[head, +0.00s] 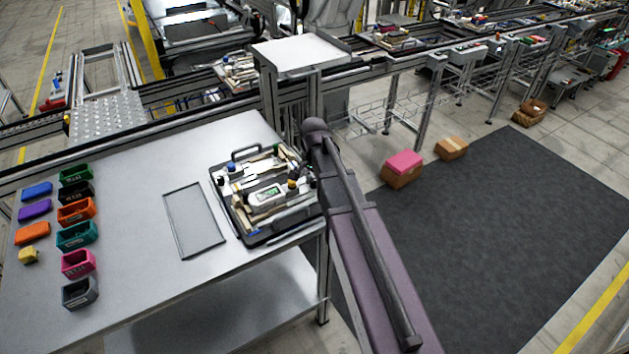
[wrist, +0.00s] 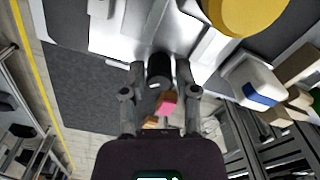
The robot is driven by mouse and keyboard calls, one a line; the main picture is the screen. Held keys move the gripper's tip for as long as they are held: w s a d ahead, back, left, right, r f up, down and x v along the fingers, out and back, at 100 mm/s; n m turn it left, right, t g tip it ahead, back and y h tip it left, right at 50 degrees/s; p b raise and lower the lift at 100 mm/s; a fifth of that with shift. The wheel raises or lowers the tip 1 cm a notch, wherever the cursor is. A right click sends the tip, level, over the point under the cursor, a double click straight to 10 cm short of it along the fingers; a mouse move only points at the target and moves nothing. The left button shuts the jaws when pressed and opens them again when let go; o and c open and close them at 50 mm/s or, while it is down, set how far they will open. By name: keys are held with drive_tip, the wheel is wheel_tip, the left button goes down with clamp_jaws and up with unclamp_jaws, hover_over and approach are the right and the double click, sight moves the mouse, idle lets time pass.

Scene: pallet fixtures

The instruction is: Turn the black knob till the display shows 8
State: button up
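The black knob (wrist: 159,68) is between my gripper's fingertips in the wrist view, with a small white mark on its near end. My gripper (wrist: 160,80) has a finger on each side of it, the tips leaning in close against its sides, and appears shut on it. In the head view the small greenish display (head: 271,192) sits on a light box in the fixture tray (head: 247,239); its digit is too small to read. My arm stands in front of the tray's right edge and hides the gripper there.
A yellow knob (head: 292,184) is near the display; a large yellow round part (wrist: 246,14) is close by in the wrist view. A flat grey tray (head: 195,220) lies to the left on the table. Coloured bins (head: 77,236) and blocks stand at the far left.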

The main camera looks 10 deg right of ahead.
drive_tip(key=shift+o, duration=0.6)
drive_tip(key=shift+m, duration=0.3)
